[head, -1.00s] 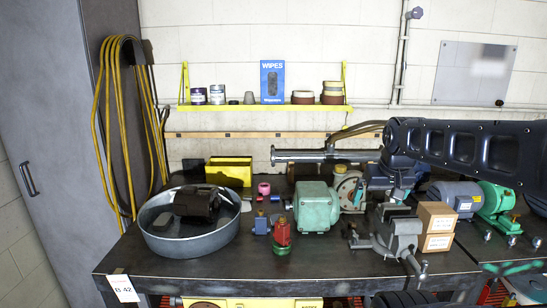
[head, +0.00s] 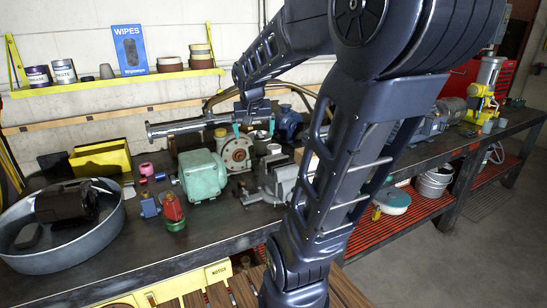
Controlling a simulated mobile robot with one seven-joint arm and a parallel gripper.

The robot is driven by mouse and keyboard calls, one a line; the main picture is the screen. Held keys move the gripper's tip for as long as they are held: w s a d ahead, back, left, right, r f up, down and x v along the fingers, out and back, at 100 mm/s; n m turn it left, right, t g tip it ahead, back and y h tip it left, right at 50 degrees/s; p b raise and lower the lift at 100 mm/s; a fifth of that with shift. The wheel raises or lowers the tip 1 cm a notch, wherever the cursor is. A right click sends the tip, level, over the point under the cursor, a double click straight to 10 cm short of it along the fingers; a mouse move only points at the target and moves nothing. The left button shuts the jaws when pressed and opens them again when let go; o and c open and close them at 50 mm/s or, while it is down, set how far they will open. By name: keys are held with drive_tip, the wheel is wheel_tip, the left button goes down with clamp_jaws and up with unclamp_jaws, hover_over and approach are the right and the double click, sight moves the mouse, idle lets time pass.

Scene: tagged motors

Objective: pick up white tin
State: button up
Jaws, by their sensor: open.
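A tin with a white label and dark top (head: 64,72) stands upright on the yellow wall shelf at the upper left of the head view. A similar tin with a dark label (head: 38,76) stands just left of it. I cannot tell for certain which is the white tin.
The shelf (head: 110,87) also holds a blue WIPES box (head: 130,50) and stacked rolls. Below are a yellow bin (head: 100,160), a round metal pan (head: 60,262), a green motor (head: 203,175) and a metal tube (head: 185,125).

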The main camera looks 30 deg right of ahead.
drive_tip(key=w+d+f+m+h, duration=0.1)
drive_tip(key=w+d+f+m, duration=0.2)
drive_tip(key=w, duration=0.5)
drive_tip(key=w+d+f+m, duration=0.1)
drive_tip(key=w+d+f, duration=0.1)
drive_tip(key=w+d, duration=0.5)
drive_tip(key=m+g, duration=0.1)
drive_tip(key=m, duration=0.2)
approach(273, 147)
drive_tip(key=f, duration=0.2)
drive_tip(key=shift+h, duration=0.3)
drive_tip(key=x, duration=0.5)
drive_tip(key=shift+w+a+f, duration=0.1)
drive_tip(key=shift+w+f, duration=0.05)
drive_tip(key=shift+w, duration=0.25)
drive_tip(key=shift+s+x, duration=0.2)
drive_tip(key=shift+x, duration=1.1)
drive_tip(key=shift+s+x, duration=0.15)
drive_tip(key=shift+x, duration=1.15)
drive_tip(key=shift+f, duration=0.1)
drive_tip(key=c, duration=1.4)
